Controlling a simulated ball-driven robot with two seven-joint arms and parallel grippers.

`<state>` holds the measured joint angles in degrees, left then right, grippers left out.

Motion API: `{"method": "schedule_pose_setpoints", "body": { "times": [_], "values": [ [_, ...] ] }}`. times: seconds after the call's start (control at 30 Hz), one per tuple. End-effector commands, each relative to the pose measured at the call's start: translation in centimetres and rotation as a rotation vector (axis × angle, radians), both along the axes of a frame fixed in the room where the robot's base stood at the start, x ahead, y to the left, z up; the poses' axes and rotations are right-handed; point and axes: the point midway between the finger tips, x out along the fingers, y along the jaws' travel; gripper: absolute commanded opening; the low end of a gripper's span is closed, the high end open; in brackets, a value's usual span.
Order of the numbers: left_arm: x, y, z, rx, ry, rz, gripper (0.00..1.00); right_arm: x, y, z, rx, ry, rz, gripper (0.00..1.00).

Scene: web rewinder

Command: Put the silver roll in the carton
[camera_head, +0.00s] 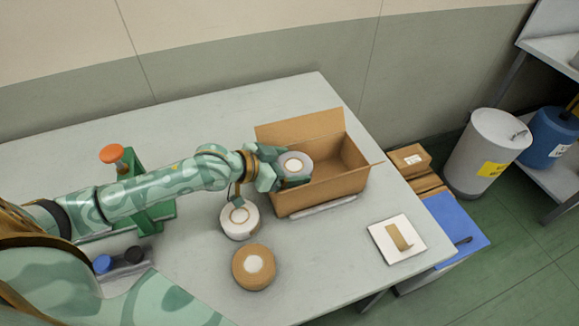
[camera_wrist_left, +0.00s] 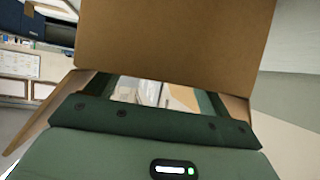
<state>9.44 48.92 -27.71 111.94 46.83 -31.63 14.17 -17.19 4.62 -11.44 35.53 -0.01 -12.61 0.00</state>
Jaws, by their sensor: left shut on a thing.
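The silver roll (camera_head: 299,160) is grey with a pale core. My left gripper (camera_head: 288,168) is shut on it and holds it at the left end of the open carton (camera_head: 325,190), seemingly above the rim; the exact height is hard to tell. The carton is brown cardboard, stands on the table with flaps spread, and its visible inside looks empty. In the left wrist view, the gripper's dark green fingers (camera_wrist_left: 155,105) frame a partly seen pale, shiny surface, and a brown carton flap (camera_wrist_left: 175,40) fills the upper middle. My right gripper is not in view.
A white roll (camera_head: 238,221) and a brown roll (camera_head: 254,267) lie on the table (camera_head: 210,115) left of the carton. A green stand with an orange knob (camera_head: 112,153) is farther left. A white pad with a tan piece (camera_head: 383,244) lies right. Bins stand beyond the table.

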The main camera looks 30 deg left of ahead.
Motion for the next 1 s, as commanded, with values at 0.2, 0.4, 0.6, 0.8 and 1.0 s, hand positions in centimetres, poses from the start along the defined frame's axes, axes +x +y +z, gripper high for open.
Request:
{"method": "schedule_pose_setpoints", "body": {
  "times": [0.2, 0.4, 0.6, 0.8, 1.0],
  "values": [
    [0.0, 0.0, 0.3, 0.0, -0.003, 0.0, 0.53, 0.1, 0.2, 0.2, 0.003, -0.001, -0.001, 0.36],
    [0.0, 0.0, -0.3, 0.0, -0.002, 0.0, 0.53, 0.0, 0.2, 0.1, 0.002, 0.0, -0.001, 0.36],
    [0.0, 0.0, -0.9, -0.001, -0.003, 0.001, 0.53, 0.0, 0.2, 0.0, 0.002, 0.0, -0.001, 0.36],
    [0.0, 0.0, -1.0, -0.001, -0.002, 0.0, 0.9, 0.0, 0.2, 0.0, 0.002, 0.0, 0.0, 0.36],
    [0.0, 0.0, -0.9, -0.001, -0.002, 0.0, 0.9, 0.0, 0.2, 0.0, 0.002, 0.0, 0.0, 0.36]
  ]
}}
